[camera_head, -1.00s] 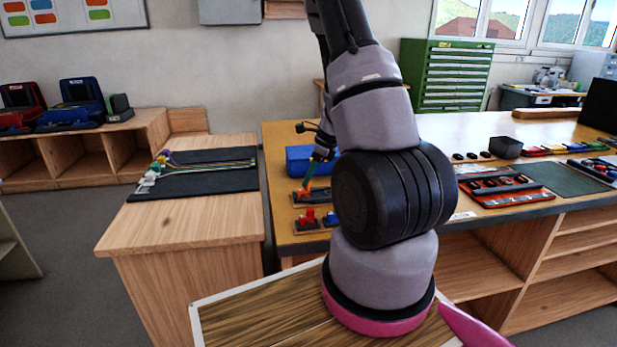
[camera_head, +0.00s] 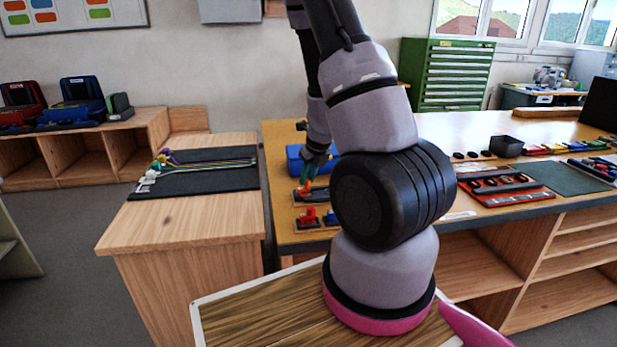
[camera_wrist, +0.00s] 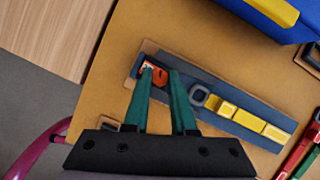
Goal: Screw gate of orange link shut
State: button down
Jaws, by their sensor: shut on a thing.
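The orange link (camera_wrist: 159,76) sits at one end of a dark strip-shaped holder (camera_wrist: 205,84) in the wrist view. The green fingers of my gripper (camera_wrist: 161,73) are shut on it, one on each side. The fingers hide part of it, and I cannot tell how its gate stands. In the head view my gripper (camera_head: 308,178) is at the orange piece (camera_head: 306,188) near the left end of the table.
A blue case (camera_wrist: 269,12) with a yellow part stands close behind the holder. Red and green bars (camera_wrist: 297,150) lie at the right. In the head view, red (camera_head: 309,215) and blue pieces stand in front. A red tray (camera_head: 505,187) lies farther right.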

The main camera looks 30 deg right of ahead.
jog(key=shift+m, duration=0.5)
jog(key=m, duration=0.1)
jog(key=m+h, duration=0.1)
jog(key=m, duration=0.1)
jog(key=m+h, duration=0.1)
jog(key=shift+w+a+f, duration=0.1)
jog(key=shift+a, duration=0.2)
jog(key=m+h, duration=0.1)
jog(key=m, duration=0.2)
jog(key=shift+d+g, duration=0.15)
jog(key=shift+g, duration=0.15)
jog(key=shift+w+m+g+h, duration=0.1)
jog(key=shift+m+g+h, duration=0.25)
jog(key=shift+m, duration=0.85)
jog(key=m+g, duration=0.1)
jog(key=m, duration=0.1)
jog(key=m+h, duration=0.1)
jog(key=m, duration=0.1)
jog(key=shift+f+m+g, duration=0.1)
jog(key=shift+m+g, duration=0.2)
jog(key=shift+g, duration=0.05)
jog(key=c, duration=0.7)
grip_release()
jog(key=shift+o, duration=0.2)
